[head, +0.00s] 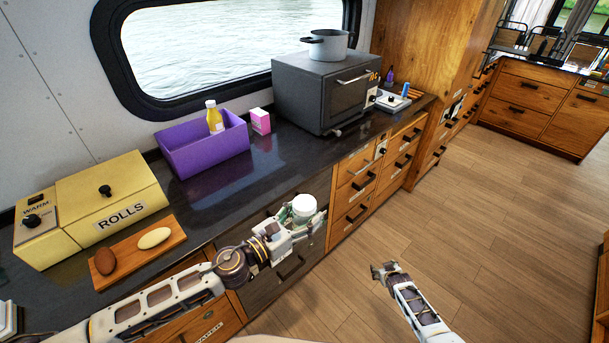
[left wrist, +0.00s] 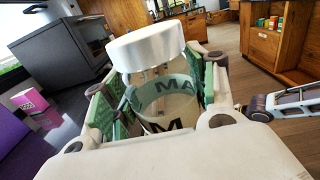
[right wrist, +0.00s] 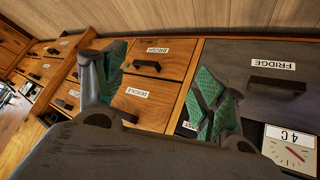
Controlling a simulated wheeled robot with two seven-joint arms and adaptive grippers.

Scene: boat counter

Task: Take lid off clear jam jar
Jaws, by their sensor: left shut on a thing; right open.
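My left gripper (left wrist: 160,105) is shut on the jar's body, with green pads on both sides. In the head view the jar's lid (head: 304,204) shows above my left gripper (head: 300,222), held in front of the counter's edge. The jar looks roughly upright. My right gripper (head: 384,270) is open and empty over the floor, to the right of the jar. Its spread fingers (right wrist: 160,95) show in the right wrist view.
The dark counter (head: 262,178) holds a purple bin (head: 205,152) with a yellow bottle, a pink box (head: 260,121), an oven (head: 325,90) with a pot on top, a ROLLS box (head: 110,200) and a wooden board (head: 138,252). The floor on the right is clear.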

